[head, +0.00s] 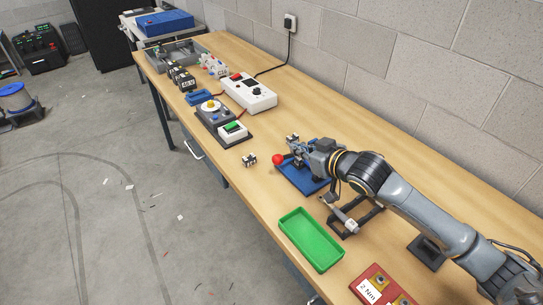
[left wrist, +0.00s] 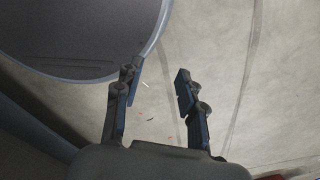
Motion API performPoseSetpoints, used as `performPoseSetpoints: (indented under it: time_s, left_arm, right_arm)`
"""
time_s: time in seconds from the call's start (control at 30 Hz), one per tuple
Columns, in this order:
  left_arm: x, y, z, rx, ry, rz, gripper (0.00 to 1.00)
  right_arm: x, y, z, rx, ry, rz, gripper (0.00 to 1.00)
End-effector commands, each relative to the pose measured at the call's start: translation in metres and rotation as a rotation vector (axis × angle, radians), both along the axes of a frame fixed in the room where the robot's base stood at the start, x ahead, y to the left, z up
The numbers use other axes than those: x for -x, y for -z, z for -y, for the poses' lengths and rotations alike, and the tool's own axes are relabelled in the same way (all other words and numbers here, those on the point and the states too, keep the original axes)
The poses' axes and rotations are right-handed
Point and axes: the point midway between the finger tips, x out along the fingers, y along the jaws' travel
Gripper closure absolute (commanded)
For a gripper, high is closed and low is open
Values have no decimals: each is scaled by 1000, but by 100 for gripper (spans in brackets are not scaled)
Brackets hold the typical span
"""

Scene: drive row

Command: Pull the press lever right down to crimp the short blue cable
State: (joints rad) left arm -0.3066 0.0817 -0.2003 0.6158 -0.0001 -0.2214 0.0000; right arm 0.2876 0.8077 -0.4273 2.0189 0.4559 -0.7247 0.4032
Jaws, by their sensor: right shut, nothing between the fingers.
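The press stands on the wooden table in the head view, with a blue base plate (head: 289,178) and a lever ending in a red ball knob (head: 277,159). My right gripper (head: 296,150) is at the press, just right of and above the knob. It is shut and empty, and it hides much of the press. I cannot tell whether it touches the lever. I cannot make out the short blue cable. My left gripper (left wrist: 157,88) shows in the left wrist view, open and empty above the grey floor.
A green tray (head: 304,238) and a red block (head: 371,286) lie nearer on the table (head: 263,205). A small black-and-white part (head: 249,160) sits left of the press. A white box (head: 249,94) and control units stand farther back. The block wall (head: 400,75) borders the right side.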

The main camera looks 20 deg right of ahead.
Motion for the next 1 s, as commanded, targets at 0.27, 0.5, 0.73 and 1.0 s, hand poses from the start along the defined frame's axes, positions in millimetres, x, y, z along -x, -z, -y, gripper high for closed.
performPoseSetpoints:
  time_s: [0.27,0.5,0.73,1.0]
  left_arm:
    - [-20,-15,4,7,0,31,60]
    - [-10,-23,3,5,-1,16,60]
    - [-6,-30,3,4,-1,8,60]
    - [-6,-30,3,4,-1,8,60]
  right_arm:
    - [-46,17,-16,-2,1,-1,100]
    - [-80,37,-28,2,0,-3,100]
    - [-73,67,-24,3,-1,-2,100]
    - [-72,74,-24,3,-2,1,100]
